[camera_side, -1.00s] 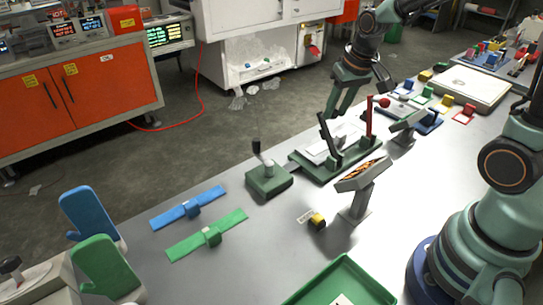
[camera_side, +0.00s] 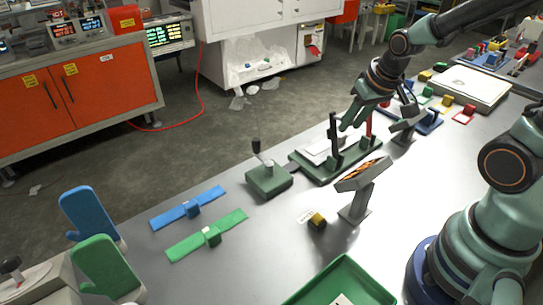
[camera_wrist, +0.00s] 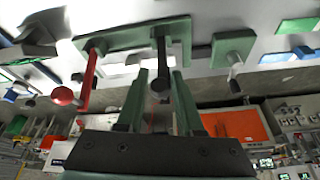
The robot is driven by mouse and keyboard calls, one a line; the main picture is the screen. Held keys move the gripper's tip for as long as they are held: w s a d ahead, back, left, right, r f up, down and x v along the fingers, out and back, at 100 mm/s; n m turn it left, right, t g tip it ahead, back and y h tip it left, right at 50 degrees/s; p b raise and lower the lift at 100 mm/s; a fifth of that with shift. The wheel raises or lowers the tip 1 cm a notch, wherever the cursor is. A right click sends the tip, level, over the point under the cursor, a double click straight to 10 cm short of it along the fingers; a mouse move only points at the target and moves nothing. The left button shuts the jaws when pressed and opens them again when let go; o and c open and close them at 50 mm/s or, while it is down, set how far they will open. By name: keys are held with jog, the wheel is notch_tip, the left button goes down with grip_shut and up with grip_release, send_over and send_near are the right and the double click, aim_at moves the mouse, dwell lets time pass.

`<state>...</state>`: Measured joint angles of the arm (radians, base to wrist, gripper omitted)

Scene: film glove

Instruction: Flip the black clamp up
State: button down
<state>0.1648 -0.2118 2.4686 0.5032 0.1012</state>
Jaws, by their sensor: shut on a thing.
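The black clamp (camera_side: 333,131) stands close to upright on the green base plate (camera_side: 341,173), beside the red clamp lever (camera_side: 369,123). My gripper (camera_side: 344,124) reaches down to the clamp's upper part from the upper right and is shut on it. In the wrist view the black clamp (camera_wrist: 161,58) runs between the two green fingers of my gripper (camera_wrist: 160,85). The red lever (camera_wrist: 88,82) with its round knob shows to the left there. A white sheet (camera_side: 315,151) lies on the plate. My fingers partly hide the clamp's grip.
A green block with a joystick (camera_side: 268,181) stands left of the plate, and a tilted display stand (camera_side: 357,202) in front. Blue (camera_side: 176,212) and green (camera_side: 190,244) strips lie at left. A green tray (camera_side: 345,275) sits in front.

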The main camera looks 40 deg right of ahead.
jog(key=shift+s+d+f, duration=0.2)
jog(key=shift+d, duration=0.05)
jog(key=c, duration=0.6)
grip_release()
jog(key=shift+w+r, duration=0.1)
jog(key=v, duration=1.2)
jog(key=shift+a+r, duration=0.1)
jog(key=shift+a, duration=0.05)
